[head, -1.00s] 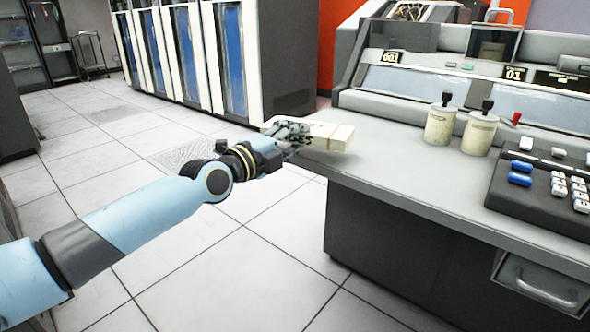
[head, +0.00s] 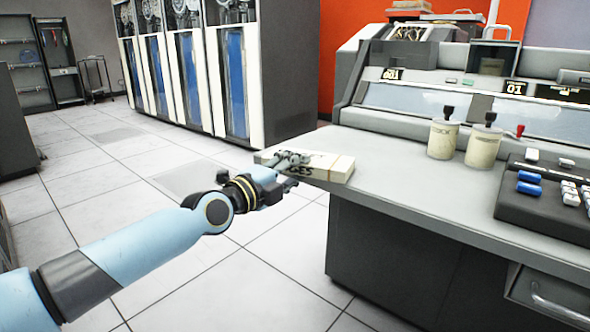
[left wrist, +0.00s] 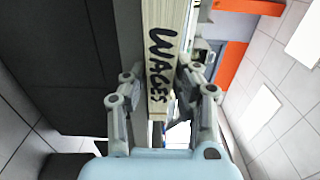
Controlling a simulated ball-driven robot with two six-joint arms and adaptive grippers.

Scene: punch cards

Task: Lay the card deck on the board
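The card deck (head: 335,169) is a thick cream stack of cards with a band near one end and "WAGES" written on its side. It is at the left corner of the grey console top (head: 400,183), with its left end past the edge. I cannot tell whether it rests on the top or hovers. My left gripper (head: 290,160) is shut on the deck's left end. In the left wrist view the gripper (left wrist: 160,82) has a finger on either side of the deck (left wrist: 165,30). No separate board stands out. My right gripper is not in view.
Two cream canisters with black knobs (head: 442,139) (head: 482,142) and a dark keypad (head: 545,205) stand to the right on the console top. The sloped console panel (head: 430,100) rises behind. The top between deck and canisters is clear. Tall cabinets (head: 190,80) stand behind.

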